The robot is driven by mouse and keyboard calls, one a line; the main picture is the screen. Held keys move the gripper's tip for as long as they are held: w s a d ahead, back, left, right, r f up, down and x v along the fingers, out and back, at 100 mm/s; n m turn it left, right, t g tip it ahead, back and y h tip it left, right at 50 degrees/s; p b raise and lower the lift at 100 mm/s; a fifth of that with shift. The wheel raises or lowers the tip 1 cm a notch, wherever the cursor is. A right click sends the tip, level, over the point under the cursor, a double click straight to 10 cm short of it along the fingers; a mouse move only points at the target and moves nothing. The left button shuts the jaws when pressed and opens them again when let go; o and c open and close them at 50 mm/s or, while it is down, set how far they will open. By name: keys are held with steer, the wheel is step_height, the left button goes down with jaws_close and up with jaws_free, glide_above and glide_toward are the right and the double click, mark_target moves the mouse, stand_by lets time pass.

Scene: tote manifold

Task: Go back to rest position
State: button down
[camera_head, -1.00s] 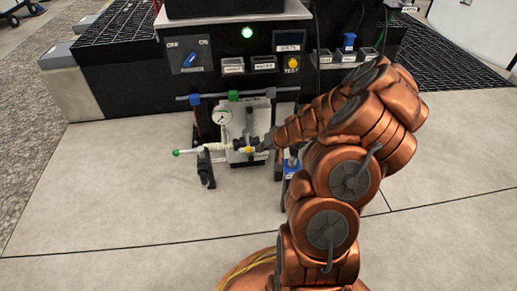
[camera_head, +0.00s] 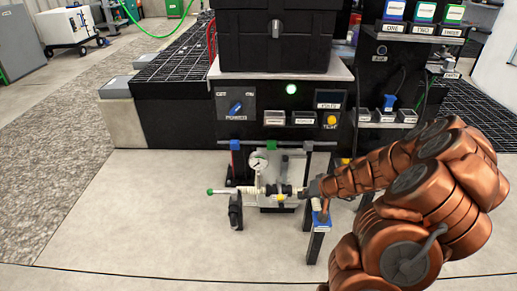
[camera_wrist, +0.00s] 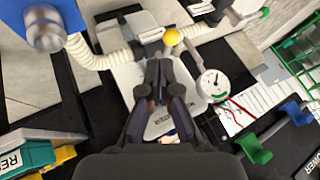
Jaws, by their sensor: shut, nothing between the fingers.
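My gripper (camera_wrist: 160,80) is shut and empty in the wrist view, with its dark fingers together. It is in front of the white manifold plate (camera_wrist: 130,85), close to the yellow knob (camera_wrist: 171,38); I cannot tell if they touch. A pressure gauge (camera_wrist: 213,83) is just right of the fingers. In the head view my copper arm reaches in from the right, and the gripper (camera_head: 305,191) is at the right end of the manifold pipe. The gauge (camera_head: 258,162) and the green-tipped lever (camera_head: 211,191) show to its left.
A control panel with a blue knob (camera_head: 237,108) and a lit green lamp (camera_head: 291,89) stands above the manifold. A black tote (camera_head: 275,45) sits on top. A blue-topped post (camera_head: 320,220) is just below my gripper. The floor at front left is clear.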

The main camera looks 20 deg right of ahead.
steer(key=a+r+n+g+y+p, duration=0.1)
steer(key=a+r+n+y+p, duration=0.2)
steer(key=a+r+p, duration=0.9)
steer(key=s+a+r+n+g+p, duration=0.15)
steer(key=s+a+r+p, duration=0.35)
steer(key=r, duration=0.5)
steer(key=s+a+r+n+g+p, duration=0.1)
steer(key=s+a+r+g+p, duration=0.1)
steer(key=a+r, duration=0.65)
steer(key=s+r+g+h+p, duration=0.5)
steer(key=s+r+p, duration=1.5)
steer(key=s+r, duration=0.4)
step_height(320, 180, up, 3)
steer(key=shift+s+d+f, duration=0.1)
steer(key=shift+s+d, duration=0.05)
steer(key=shift+d, duration=0.3)
steer(key=shift+d+m, duration=0.1)
steer(key=shift+m, duration=0.25)
